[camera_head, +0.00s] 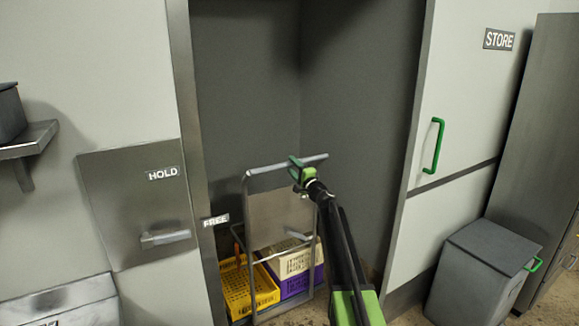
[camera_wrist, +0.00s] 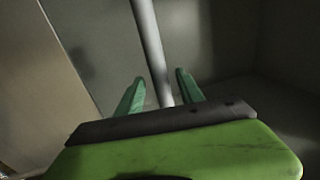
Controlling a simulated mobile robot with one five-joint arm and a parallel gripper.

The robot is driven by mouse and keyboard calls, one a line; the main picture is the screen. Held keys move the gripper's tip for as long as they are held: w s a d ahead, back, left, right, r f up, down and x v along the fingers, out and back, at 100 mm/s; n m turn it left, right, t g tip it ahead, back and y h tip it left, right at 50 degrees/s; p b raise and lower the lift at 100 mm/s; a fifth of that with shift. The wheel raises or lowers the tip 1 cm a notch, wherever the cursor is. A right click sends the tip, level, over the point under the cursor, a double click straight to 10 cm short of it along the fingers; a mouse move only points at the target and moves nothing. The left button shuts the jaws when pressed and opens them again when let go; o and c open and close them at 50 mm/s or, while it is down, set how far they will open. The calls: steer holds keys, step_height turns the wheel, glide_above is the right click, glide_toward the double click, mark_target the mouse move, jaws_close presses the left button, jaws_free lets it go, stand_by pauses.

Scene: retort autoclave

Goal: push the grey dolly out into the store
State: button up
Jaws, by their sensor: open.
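The grey dolly (camera_head: 266,169) stands in the dark recess in the head view, carrying yellow, cream and purple crates low down. Its upright frame has a top handle bar, which shows in the wrist view as a grey bar (camera_wrist: 149,40). My gripper (camera_head: 294,166) is at this bar, right of its middle. In the wrist view my gripper (camera_wrist: 160,90) has its two green fingers apart, one on each side of the bar. I cannot tell whether either finger touches it. The lower right of the dolly is partly hidden behind my arm.
A HOLD plate (camera_head: 140,205) with a lever (camera_head: 165,238) is at left.

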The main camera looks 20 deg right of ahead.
steer(key=b+v, duration=0.2)
steer(key=v, duration=1.3)
